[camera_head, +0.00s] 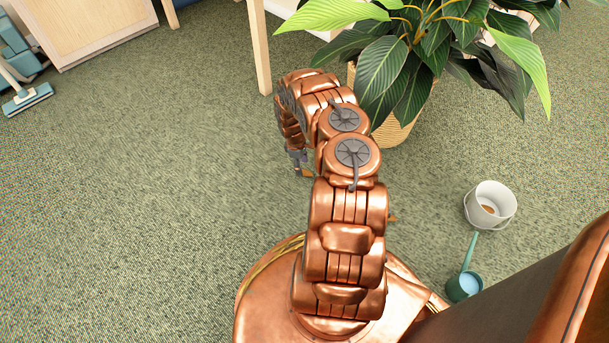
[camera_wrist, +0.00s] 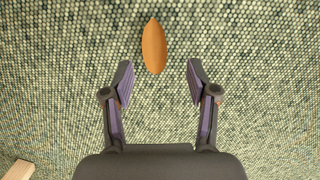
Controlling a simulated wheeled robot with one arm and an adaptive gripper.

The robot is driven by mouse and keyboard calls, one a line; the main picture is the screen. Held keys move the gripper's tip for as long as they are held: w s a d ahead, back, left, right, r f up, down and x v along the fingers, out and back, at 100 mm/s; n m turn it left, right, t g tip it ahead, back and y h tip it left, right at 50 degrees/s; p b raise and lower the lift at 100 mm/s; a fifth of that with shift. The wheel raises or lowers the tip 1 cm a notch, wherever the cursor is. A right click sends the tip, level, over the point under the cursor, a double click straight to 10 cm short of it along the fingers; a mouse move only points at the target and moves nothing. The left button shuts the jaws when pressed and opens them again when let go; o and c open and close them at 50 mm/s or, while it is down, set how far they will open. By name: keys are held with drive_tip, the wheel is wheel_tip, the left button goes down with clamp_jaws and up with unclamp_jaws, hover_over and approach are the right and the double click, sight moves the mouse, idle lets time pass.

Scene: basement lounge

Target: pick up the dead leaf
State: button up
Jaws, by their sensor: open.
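The dead leaf (camera_wrist: 154,46), orange-brown and pointed at one end, lies on the green speckled carpet in the wrist view. My gripper (camera_wrist: 159,66) is open and empty above the carpet. The leaf is just beyond the fingertips, slightly left of the middle between them. In the head view only a small dark part of my gripper (camera_head: 298,158) shows beside my arm. I cannot clearly make out this leaf there.
A potted plant (camera_head: 400,133) stands beyond my arm, near a pale table leg (camera_head: 260,50). A wooden cabinet (camera_head: 95,30) and blue floor brush (camera_head: 27,98) are upper left. Left carpet is clear.

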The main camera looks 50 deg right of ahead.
sight(304, 172)
drive_tip(key=f+b, duration=0.2)
drive_tip(key=f, duration=0.1)
drive_tip(key=d+f+b, duration=0.1)
drive_tip(key=f, duration=0.1)
drive_tip(key=shift+s, duration=0.25)
drive_tip(key=c, duration=0.8)
